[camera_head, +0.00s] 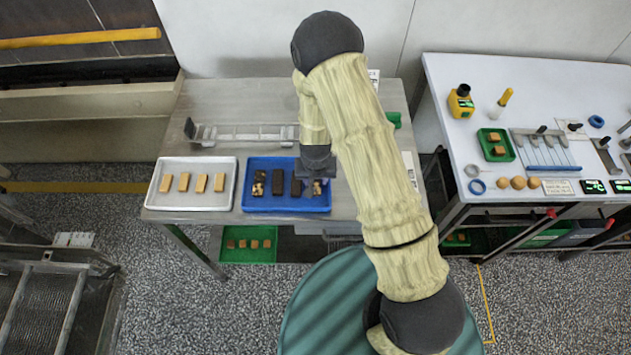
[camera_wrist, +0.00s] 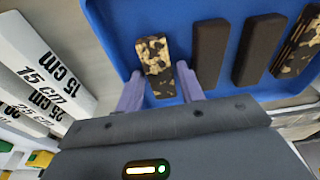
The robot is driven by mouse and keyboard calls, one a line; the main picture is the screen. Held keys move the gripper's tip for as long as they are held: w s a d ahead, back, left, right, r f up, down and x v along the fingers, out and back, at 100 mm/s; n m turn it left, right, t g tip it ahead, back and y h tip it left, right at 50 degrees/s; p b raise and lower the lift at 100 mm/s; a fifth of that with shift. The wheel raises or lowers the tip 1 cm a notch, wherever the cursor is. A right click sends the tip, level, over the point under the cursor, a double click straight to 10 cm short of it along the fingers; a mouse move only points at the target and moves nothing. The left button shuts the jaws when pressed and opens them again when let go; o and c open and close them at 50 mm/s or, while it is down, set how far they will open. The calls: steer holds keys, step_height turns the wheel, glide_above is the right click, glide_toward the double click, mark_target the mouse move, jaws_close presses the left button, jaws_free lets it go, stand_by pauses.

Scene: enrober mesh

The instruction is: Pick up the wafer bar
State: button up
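The blue tray (camera_head: 262,208) holds several bars: two plain dark bars in the middle and a mottled dark-and-tan bar at each end. The mottled bar at the tray's right end (camera_head: 317,187) is partly hidden by my gripper (camera_head: 318,176). In the wrist view, this bar (camera_wrist: 157,62) shows at the left, with my gripper's two fingers (camera_wrist: 160,75) apart on either side of its near end. I see gaps beside it; whether the fingertips are level with it or above it I cannot tell. The other mottled bar (camera_wrist: 300,40) shows layered sides. No bar is called wafer by any label.
A white tray (camera_head: 194,203) with several tan bars stands left of the blue tray. A metal rail fixture (camera_head: 245,137) lies behind the trays. A green tray (camera_head: 248,257) is below the table. A white bench (camera_head: 530,90) with tools stands at the right.

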mark_target(316, 181)
steer(key=shift+f, duration=0.2)
steer(key=c, duration=0.5)
steer(key=shift+r, duration=0.15)
steer(key=shift+c, duration=0.2)
step_height(316, 181, up, 10)
steer(key=b, duration=0.2)
steer(key=shift+r, duration=0.1)
stand_by(0.4)
